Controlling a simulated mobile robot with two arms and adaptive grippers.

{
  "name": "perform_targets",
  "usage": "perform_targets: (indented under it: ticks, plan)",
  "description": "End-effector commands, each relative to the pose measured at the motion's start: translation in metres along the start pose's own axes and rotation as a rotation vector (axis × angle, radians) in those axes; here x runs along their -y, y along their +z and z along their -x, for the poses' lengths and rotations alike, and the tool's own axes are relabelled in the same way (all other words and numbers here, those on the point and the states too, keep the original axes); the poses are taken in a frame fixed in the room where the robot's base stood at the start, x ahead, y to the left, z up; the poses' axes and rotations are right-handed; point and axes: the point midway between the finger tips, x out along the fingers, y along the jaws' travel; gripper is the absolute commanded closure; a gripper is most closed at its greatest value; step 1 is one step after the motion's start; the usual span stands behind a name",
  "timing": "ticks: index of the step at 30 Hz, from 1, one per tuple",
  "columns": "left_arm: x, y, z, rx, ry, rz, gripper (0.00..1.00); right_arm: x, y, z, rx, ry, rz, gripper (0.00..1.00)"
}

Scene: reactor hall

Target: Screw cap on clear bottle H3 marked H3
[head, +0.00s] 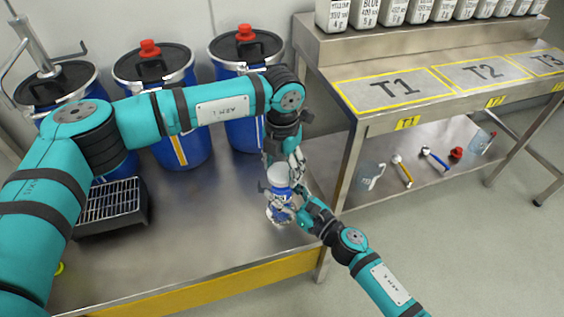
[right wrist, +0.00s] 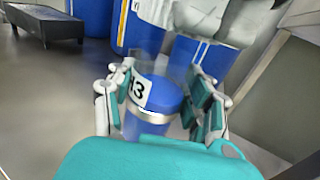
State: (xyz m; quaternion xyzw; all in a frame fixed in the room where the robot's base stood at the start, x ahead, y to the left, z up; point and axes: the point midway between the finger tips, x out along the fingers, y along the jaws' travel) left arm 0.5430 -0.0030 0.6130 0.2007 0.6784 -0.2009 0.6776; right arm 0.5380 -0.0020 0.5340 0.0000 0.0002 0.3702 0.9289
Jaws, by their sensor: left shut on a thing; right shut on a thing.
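The clear bottle H3 (head: 279,207) holds blue contents and stands upright near the right end of the steel bench. In the right wrist view its H3 label and blue body (right wrist: 150,105) sit between the fingers of my right gripper (right wrist: 162,105), which is shut on it. In the head view my right gripper (head: 290,209) reaches it from the right. My left gripper (head: 281,180) points down from above, shut on a whitish cap (head: 278,172) over the bottle top. The fingers hide the neck, so I cannot tell whether cap and bottle touch.
The steel table (head: 350,70) at right carries pads T1 to T3 and a shelf of labelled containers. Its lower shelf holds a jug (head: 368,177) and tools.

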Motion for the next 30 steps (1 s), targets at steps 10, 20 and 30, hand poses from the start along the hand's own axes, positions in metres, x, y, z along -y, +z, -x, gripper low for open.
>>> perform_targets:
  ticks: [10,20,30]
  plan:
    - [0.000,0.000,0.001,0.001,0.000,0.000,0.52,0.000,0.000,0.000,0.000,-0.001,-0.001,1.00]
    - [0.000,0.000,-0.012,0.001,0.000,0.000,0.52,0.000,0.000,0.000,0.000,-0.001,-0.001,1.00]
    - [0.000,0.000,-0.017,0.001,0.001,0.000,0.52,0.000,0.000,0.000,0.000,-0.001,-0.001,1.00]
